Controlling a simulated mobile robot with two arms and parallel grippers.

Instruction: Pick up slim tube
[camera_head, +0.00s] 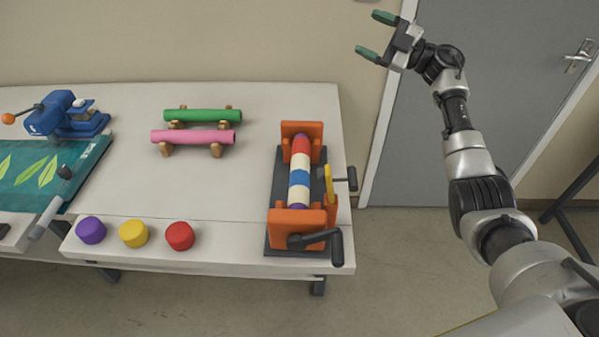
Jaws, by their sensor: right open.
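Two tubes lie level on small wooden rests on the white table (245,160). The green tube (203,115) is at the back. The pink tube (193,137) lies just in front of it, with an open hollow end at its right. The green one looks about as slim as the pink one, and I cannot tell surely which is the slim tube. My right gripper (375,35) is open and empty, with green fingertips. It is raised at the upper middle, beyond the table's back right corner and apart from both tubes. My left gripper is out of view.
An orange roller machine (302,129) with a striped roller and black crank stands at the table's right end. Purple (91,230), yellow (133,234) and red (180,236) knobs line the front edge. A blue press (58,115) and a leaf-patterned mat (45,176) are at left.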

